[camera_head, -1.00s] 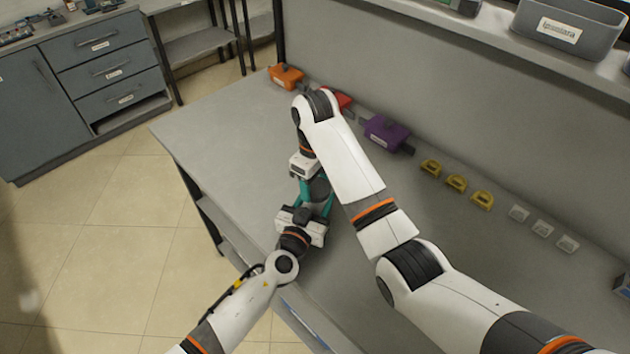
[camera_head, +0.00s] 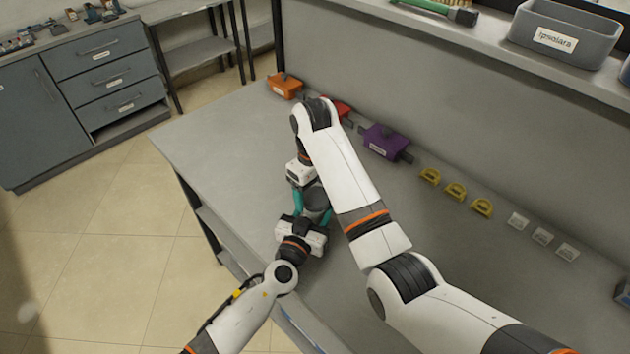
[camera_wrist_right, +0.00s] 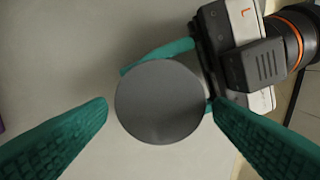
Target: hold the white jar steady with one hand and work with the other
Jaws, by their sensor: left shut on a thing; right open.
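The jar shows as a round, dark grey top (camera_head: 316,201) near the bench's left front edge in the head view. In the right wrist view this flat disc (camera_wrist_right: 160,101) is seen from above; no white body shows beneath it. My left gripper (camera_wrist_right: 178,80) is shut on the jar, its teal fingers at the jar's sides. My right gripper (camera_wrist_right: 162,118) is open, with one teal finger at each side of the disc, apparently above it with a gap. In the head view my right arm partly covers its hand.
Orange (camera_head: 285,86), red (camera_head: 338,106) and purple (camera_head: 384,141) blocks stand along the bench's back. Several yellow pieces (camera_head: 456,191) and white pieces (camera_head: 542,236) lie to their right. A shelf above holds a grey bin (camera_head: 566,32) and a green-handled brush (camera_head: 432,8).

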